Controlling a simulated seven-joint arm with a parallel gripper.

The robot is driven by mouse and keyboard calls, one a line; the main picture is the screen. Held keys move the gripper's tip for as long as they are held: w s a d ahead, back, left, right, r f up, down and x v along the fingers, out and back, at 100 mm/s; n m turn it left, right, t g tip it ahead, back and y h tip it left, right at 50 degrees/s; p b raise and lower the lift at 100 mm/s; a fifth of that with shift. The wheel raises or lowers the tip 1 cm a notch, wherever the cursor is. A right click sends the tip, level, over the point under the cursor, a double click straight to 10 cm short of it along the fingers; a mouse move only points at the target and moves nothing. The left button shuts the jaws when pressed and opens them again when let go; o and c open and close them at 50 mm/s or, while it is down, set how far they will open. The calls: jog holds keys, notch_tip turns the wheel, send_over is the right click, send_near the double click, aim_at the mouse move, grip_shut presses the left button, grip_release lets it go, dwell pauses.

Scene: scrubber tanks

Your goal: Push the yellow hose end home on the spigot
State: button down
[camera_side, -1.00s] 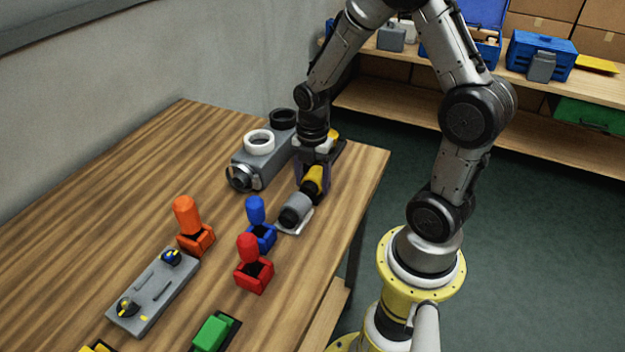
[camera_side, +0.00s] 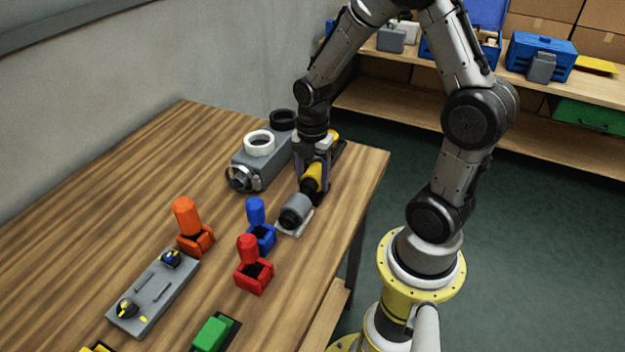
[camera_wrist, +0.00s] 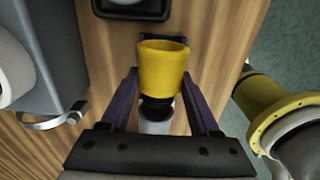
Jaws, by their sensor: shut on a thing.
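The yellow hose end (camera_side: 314,174) lies near the table's right edge, between the purple fingers of my gripper (camera_side: 312,176). In the wrist view the yellow hose end (camera_wrist: 163,68) is a wide yellow sleeve, with my gripper (camera_wrist: 158,103) shut about its narrower black part. A grey cylinder (camera_side: 295,209), which looks like the spigot, rests on a pale bracket (camera_side: 296,226) in line with the yellow piece, toward the lower left. A dark part shows between them. The fingers partly hide the joint, so I cannot tell how deep it sits.
A grey tank (camera_side: 262,166) with a white ring (camera_side: 259,142) and a metal clamp stands close left of my gripper. Blue (camera_side: 256,211), red (camera_side: 247,247) and orange (camera_side: 186,216) knobbed parts stand nearer the camera. The table's right edge is close.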

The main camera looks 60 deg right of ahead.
jog(key=shift+r, duration=2.4)
jog(key=shift+r, duration=0.35)
notch_tip(320, 180, up, 6)
jog(key=w+a, duration=1.5)
jog(key=w, duration=0.1)
jog(key=shift+s+d+f, duration=0.15)
jog(key=shift+f, duration=2.8)
jog(key=shift+s+d+f, duration=0.1)
jog(key=shift+d+f, duration=0.05)
jog(key=shift+f, duration=2.8)
jog(key=shift+d, duration=1)
